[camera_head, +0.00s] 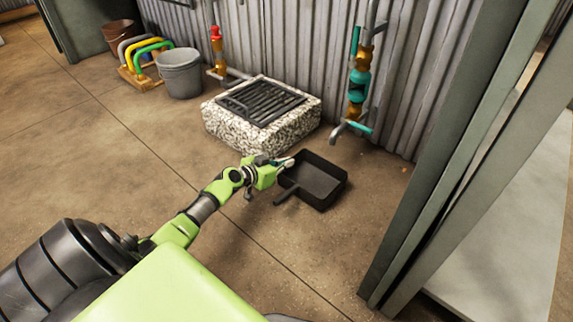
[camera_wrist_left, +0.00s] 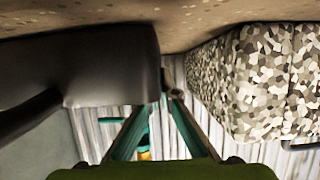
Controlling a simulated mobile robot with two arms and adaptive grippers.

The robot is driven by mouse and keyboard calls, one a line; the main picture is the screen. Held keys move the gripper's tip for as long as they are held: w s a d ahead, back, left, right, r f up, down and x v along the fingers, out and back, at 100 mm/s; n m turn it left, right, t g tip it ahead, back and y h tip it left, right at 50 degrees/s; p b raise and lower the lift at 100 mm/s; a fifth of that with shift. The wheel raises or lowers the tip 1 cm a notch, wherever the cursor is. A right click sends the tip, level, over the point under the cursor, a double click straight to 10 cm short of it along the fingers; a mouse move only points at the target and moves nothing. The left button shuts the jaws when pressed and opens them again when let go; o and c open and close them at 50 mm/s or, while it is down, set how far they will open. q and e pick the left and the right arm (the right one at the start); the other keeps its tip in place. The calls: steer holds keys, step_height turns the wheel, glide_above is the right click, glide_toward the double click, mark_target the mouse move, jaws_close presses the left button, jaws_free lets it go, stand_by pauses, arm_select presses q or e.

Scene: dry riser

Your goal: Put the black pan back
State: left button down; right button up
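The black pan (camera_head: 318,182), a square tray with raised walls and a short handle, is at the floor in front of the stone block, its handle pointing toward me. My left gripper (camera_head: 287,162) is at the pan's upper left corner. In the left wrist view, the pan's dark wall (camera_wrist_left: 105,65) fills the upper left. The teal fingers of the left gripper (camera_wrist_left: 166,97) converge close beside the wall's end, near its rim. The left fingertip is partly hidden by the pan, so I cannot tell whether they grip it. My right gripper is not in view.
A speckled stone block with a dark grate (camera_head: 228,122) stands behind the pan. Pipes with a teal valve (camera_head: 357,85) rise behind it. A grey-green post (camera_head: 440,170) borders the right. The left floor is clear.

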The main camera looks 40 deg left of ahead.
arm_select(q)
steer(key=shift+f, duration=0.1)
steer(key=c, duration=2.3)
jaws_free()
